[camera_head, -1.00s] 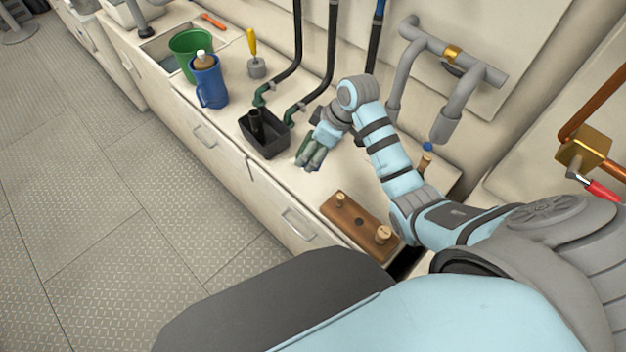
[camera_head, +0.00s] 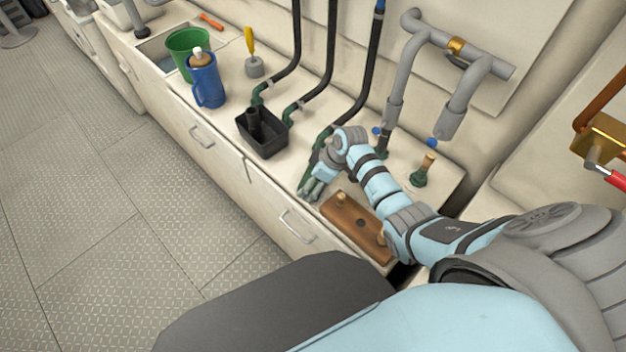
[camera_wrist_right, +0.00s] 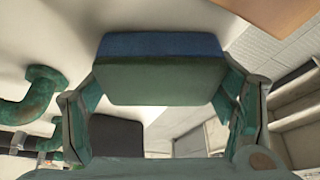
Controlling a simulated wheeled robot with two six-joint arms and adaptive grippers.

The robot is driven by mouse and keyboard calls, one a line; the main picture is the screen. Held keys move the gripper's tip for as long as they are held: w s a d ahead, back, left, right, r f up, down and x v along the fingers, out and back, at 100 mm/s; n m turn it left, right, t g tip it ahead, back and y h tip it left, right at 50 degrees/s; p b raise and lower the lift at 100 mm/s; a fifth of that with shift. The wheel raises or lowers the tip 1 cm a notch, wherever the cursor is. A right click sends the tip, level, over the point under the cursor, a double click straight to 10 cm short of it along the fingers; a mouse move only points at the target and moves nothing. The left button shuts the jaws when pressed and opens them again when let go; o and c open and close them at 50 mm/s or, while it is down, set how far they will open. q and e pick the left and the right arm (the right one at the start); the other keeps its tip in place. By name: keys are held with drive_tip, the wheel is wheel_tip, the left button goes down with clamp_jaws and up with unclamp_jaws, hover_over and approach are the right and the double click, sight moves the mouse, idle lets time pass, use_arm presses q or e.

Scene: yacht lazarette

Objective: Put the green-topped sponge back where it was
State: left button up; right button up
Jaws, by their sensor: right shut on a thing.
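The sponge (camera_wrist_right: 160,82) is a block with a dark green layer and a blue layer, seen close up in the right wrist view. My right gripper (camera_wrist_right: 165,100) is shut on it, with a finger on each side. In the head view my right gripper (camera_head: 311,188) is over the counter near its front edge, between the black bin and the wooden board. The sponge is hardly visible there, hidden by the fingers. I cannot tell whether it touches the counter. My left gripper is not in view.
A wooden board with pegs (camera_head: 352,222) lies just right of the gripper. A black bin (camera_head: 262,140) stands to the left, with a blue jug (camera_head: 207,88) and green bucket (camera_head: 184,50) beyond. Hoses (camera_head: 328,70) and green fittings stand behind. Bare counter (camera_head: 290,172) shows between.

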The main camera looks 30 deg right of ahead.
drive_tip(key=shift+f, duration=0.1)
drive_tip(key=o, duration=1.6)
drive_tip(key=shift+c, duration=0.2)
drive_tip(key=shift+r, duration=0.45)
drive_tip(key=p+v, duration=0.3)
drive_tip(key=v, duration=0.8)
drive_tip(key=shift+s+r+p, duration=0.15)
drive_tip(key=shift+p, duration=0.25)
drive_tip(key=shift+d, duration=0.2)
